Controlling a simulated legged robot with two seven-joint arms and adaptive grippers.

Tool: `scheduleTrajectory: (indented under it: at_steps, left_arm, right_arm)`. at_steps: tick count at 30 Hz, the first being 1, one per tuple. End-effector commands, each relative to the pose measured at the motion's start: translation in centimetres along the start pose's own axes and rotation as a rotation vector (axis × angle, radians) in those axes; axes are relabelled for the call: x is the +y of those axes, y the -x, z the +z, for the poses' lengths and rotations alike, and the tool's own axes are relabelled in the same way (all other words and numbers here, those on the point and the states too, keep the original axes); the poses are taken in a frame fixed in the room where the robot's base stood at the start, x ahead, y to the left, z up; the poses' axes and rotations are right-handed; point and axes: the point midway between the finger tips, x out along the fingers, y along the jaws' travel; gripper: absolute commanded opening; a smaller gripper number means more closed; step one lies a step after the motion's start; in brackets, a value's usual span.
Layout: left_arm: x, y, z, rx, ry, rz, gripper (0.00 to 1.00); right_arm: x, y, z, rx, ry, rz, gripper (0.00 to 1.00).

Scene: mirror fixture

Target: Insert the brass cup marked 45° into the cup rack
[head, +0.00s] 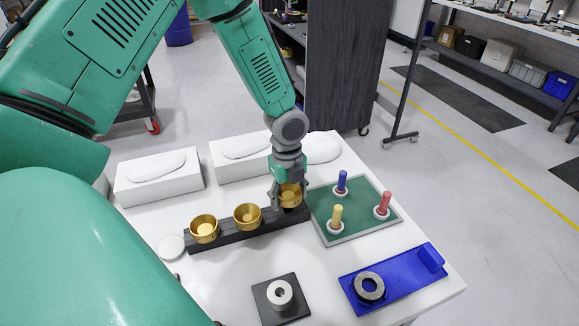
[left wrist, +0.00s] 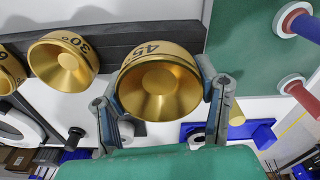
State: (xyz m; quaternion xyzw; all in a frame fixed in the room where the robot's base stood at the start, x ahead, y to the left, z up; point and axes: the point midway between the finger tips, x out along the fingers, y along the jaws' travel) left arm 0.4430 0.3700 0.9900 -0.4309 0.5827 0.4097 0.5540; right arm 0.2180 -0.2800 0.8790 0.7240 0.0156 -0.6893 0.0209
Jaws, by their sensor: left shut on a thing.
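The brass cup marked 45° (head: 291,196) is between the fingers of my left gripper (head: 288,197), which is shut on it. In the left wrist view the cup (left wrist: 160,85) shows its mark and hollow inside, with a finger (left wrist: 165,105) on each side. The black cup rack (head: 228,232) lies on the white table. The held cup is at the rack's right end; its underside is hidden, so I cannot tell whether it is seated or just above. My right gripper is in neither view.
A brass cup marked 30° (head: 247,216) and another brass cup (head: 204,228) sit in the rack to the left. A green board (head: 358,222) with blue, red and yellow pegs is close on the right. A blue tray (head: 400,285) and a black plate (head: 269,308) lie in front.

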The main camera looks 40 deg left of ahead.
Motion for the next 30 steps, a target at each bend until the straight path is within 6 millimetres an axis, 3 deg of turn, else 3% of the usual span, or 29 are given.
scheduleTrajectory:
  at_steps: [30]
  left_arm:
    - [-0.02, 0.01, 0.07, -0.001, 0.000, -0.001, 0.07]
  right_arm:
    - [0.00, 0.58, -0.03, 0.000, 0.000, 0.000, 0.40]
